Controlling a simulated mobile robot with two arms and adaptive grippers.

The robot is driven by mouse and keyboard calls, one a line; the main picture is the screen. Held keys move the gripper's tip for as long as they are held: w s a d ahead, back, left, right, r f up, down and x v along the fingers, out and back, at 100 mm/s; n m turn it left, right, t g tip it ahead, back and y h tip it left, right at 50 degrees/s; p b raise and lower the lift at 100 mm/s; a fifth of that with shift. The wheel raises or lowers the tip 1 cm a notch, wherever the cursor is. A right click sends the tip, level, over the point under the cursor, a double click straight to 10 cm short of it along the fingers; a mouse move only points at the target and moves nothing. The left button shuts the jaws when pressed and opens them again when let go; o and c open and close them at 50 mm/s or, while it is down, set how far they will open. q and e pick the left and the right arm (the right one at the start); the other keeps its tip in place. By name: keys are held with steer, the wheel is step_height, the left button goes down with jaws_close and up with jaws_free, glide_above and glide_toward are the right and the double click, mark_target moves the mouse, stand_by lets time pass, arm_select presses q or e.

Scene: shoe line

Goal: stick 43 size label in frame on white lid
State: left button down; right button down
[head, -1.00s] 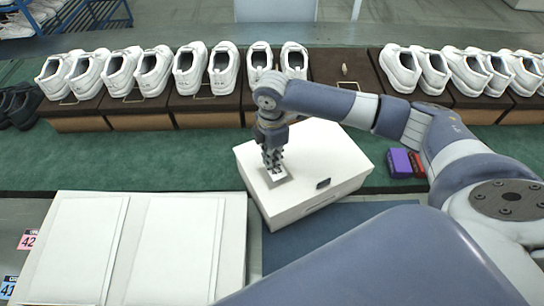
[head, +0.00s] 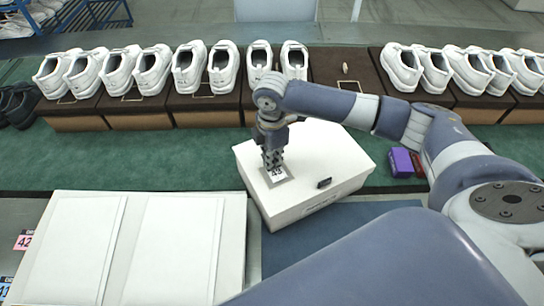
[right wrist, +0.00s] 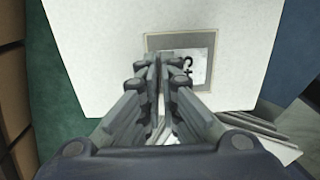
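The white lid (head: 322,150) is the top of a white shoe box standing at an angle on the table. A grey square frame (head: 288,180) is marked on it. The white label (head: 277,172) with a dark 43 lies flat inside the frame; in the right wrist view the label (right wrist: 199,68) is partly hidden by my fingertips. My right gripper (head: 271,164) points down just over the label. Its fingers (right wrist: 160,72) are close together with a narrow gap, seemingly slightly open; contact with the label is unclear. My left gripper is not in view.
Purple (head: 401,162) and red blocks lie right of the box. White shoes (head: 189,69) line the back.

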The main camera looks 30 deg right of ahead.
steer(key=shift+f, duration=0.45)
stand_by(0.7)
steer(key=c, duration=1.7)
jaws_free()
step_height(320, 180, up, 12)
steer(key=shift+s, duration=0.1)
